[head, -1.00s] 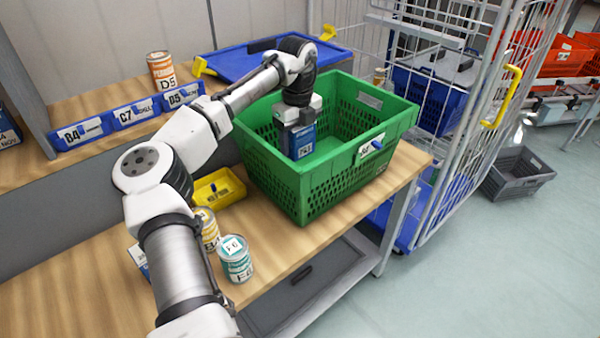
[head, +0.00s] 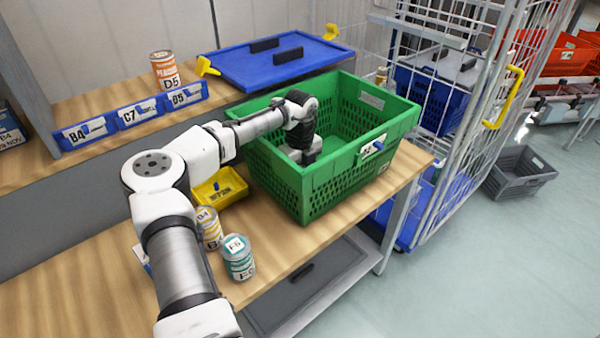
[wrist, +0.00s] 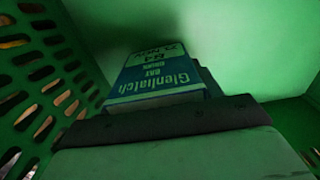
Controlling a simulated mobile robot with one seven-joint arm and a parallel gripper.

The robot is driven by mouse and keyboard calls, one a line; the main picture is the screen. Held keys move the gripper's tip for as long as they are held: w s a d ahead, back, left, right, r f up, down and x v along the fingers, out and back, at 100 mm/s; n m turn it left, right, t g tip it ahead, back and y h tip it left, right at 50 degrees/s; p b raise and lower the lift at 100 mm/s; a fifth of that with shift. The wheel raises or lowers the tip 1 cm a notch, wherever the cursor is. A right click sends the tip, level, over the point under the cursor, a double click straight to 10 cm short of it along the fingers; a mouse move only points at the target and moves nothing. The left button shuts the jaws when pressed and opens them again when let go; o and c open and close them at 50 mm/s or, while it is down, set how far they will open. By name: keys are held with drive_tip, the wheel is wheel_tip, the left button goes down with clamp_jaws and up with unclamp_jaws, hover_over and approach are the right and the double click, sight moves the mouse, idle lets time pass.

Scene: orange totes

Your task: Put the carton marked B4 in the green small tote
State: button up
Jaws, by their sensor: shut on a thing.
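The green tote (head: 330,180) stands on the wooden bench in the head view. My gripper reaches down inside it, near its left side; its fingertips are hidden by the tote wall in the head view. In the wrist view my gripper (wrist: 165,110) is shut on a blue and white carton (wrist: 158,78) printed "Glenhatch", with small text that seems to include B4. The tote's green walls and slotted side surround the carton there. Whether the carton touches the tote floor I cannot tell.
A small yellow bin (head: 220,187) and two cans, including a teal one (head: 238,257), stand left of the tote. A blue lid (head: 275,62) lies behind it on the raised shelf, beside an orange can (head: 165,70). A wire cage trolley (head: 470,110) stands to the right.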

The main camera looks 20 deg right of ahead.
drive_tip(key=shift+f, duration=0.1)
drive_tip(key=o, duration=1.2)
drive_tip(key=shift+c, duration=0.2)
wheel_tip(320, 180, up, 12)
drive_tip(key=shift+r+b, duration=0.15)
drive_tip(key=shift+b, duration=0.55)
